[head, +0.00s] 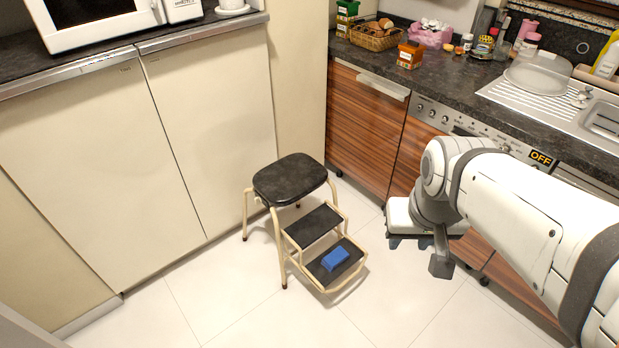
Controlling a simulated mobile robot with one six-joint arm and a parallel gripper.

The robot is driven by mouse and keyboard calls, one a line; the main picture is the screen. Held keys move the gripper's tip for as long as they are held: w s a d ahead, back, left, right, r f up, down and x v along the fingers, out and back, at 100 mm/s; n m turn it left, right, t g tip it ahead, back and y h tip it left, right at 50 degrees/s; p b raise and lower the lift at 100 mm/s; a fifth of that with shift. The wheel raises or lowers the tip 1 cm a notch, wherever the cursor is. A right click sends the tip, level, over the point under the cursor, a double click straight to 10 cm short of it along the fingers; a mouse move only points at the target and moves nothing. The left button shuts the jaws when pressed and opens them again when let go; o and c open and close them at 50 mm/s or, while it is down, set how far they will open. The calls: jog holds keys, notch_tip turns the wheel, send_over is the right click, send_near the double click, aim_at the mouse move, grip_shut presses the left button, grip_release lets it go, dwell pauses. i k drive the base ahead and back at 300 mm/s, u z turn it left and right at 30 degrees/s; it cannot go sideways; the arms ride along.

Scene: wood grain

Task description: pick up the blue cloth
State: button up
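The blue cloth (335,259) is a small folded blue block. It lies on the lowest step of a step stool (287,180) in the middle of the floor. My arm comes in from the right, and its end, my gripper (440,267), points down to the right of the stool, apart from the cloth. The gripper is small and dark here, and I cannot tell whether its fingers are open or shut.
Cream cabinets (110,170) stand at the left. A dark counter (445,88) with a basket (374,37), jars and a sink runs along the right, above wood-grain cabinets (365,125). The tiled floor (230,295) in front of the stool is clear.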

aim_at(334, 259)
jog(key=u, duration=0.15)
jog(key=i, duration=1)
jog(key=u, duration=0.05)
